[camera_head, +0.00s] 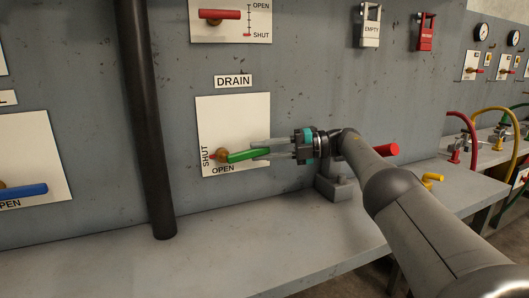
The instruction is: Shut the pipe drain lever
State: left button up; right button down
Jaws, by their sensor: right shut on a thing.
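The drain lever has a green handle (241,156) on a brass pivot, mounted on a white plate (233,110) under a DRAIN sign (233,81). The handle points right from the pivot, nearly level, with its outer end slightly higher. SHUT is written sideways at the plate's lower left, and OPEN runs along its lower edge below the handle. My right gripper (262,151) reaches in from the right, its fingers shut on the handle's outer end. My left gripper is not in view.
A dark vertical pipe (147,120) stands left of the plate. A red lever (219,14) is above and a blue lever (22,190) at far left. A grey block (340,189) sits on the bench (240,235) below my right arm.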

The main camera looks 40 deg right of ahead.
jog(key=shift+a+f+g, duration=0.2)
jog(key=shift+a+g, duration=0.1)
jog(key=shift+a, duration=0.25)
jog(key=c, duration=1.1)
grip_release()
jog(key=shift+o, duration=1.4)
jog(key=shift+w+a, duration=0.25)
jog(key=shift+o, duration=0.7)
jog(key=shift+s+d+r, duration=0.1)
jog(key=shift+d, duration=0.15)
